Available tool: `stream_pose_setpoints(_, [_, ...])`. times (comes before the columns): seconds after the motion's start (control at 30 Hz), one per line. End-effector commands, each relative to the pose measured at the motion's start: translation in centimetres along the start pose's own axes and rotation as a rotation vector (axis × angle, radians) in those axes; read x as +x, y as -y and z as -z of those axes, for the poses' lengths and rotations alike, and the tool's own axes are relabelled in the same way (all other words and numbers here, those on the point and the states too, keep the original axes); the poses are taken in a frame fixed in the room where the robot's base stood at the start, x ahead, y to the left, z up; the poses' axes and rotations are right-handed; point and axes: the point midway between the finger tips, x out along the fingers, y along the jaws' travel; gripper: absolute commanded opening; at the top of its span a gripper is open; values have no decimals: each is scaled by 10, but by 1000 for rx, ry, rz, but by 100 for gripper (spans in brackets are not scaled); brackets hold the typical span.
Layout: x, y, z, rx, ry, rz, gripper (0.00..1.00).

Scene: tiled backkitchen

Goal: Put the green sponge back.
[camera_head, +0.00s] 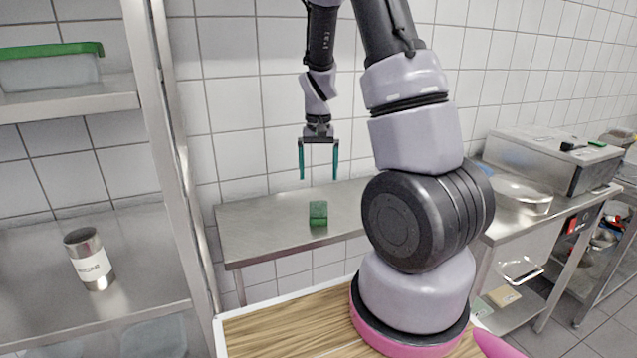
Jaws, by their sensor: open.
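The green sponge (318,213) is a small green block on the steel table (258,238) by the tiled wall. My gripper (318,174) hangs above the sponge, pointing down. Its two teal fingers are apart with nothing between them. A gap shows in the picture between the fingertips and the sponge.
A steel rack (160,150) stands at left, with a labelled metal can (90,259) on its lower shelf. At right, a steel counter (560,215) holds a metal appliance (550,155) and a round pan (521,193). The steel table is otherwise mostly bare.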

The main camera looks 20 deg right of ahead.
Motion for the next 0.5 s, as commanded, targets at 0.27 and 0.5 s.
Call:
stream_pose_setpoints(0.27, [-66,9,-18,9,-69,97,98])
stream_pose_setpoints(0.5, [-166,14,-74,3,-207,247,98])
